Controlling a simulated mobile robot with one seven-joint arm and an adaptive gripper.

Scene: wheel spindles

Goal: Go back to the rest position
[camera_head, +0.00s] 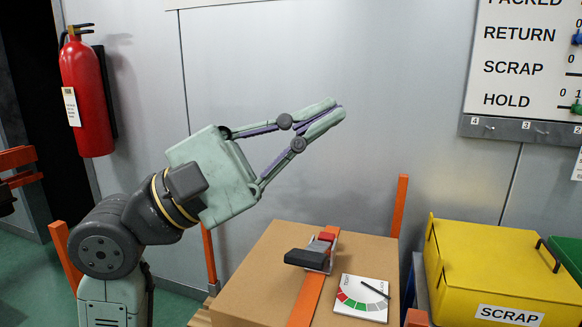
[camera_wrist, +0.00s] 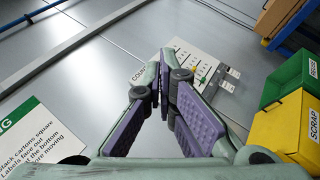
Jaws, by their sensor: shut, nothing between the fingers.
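My gripper (camera_head: 335,112) is raised in the middle of the head view, pointing up and to the right. Its fingertips are together with nothing between them. In the wrist view the two fingers (camera_wrist: 165,90) with purple pads also show, and no object is held. The gripper is above and apart from a cardboard box (camera_head: 245,275). An orange strap (camera_head: 307,300) with a red and black buckle (camera_head: 315,252) runs over the box. A dial gauge card (camera_head: 361,298) lies on the box top to the right of the strap.
A yellow bin marked SCRAP (camera_head: 490,265) stands right of the box, with a green bin (camera_head: 567,252) beside it. Orange posts (camera_head: 398,205) rise around the box. A tally board (camera_head: 520,65) and a red fire extinguisher (camera_head: 86,95) are at the wall. Free air surrounds the gripper.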

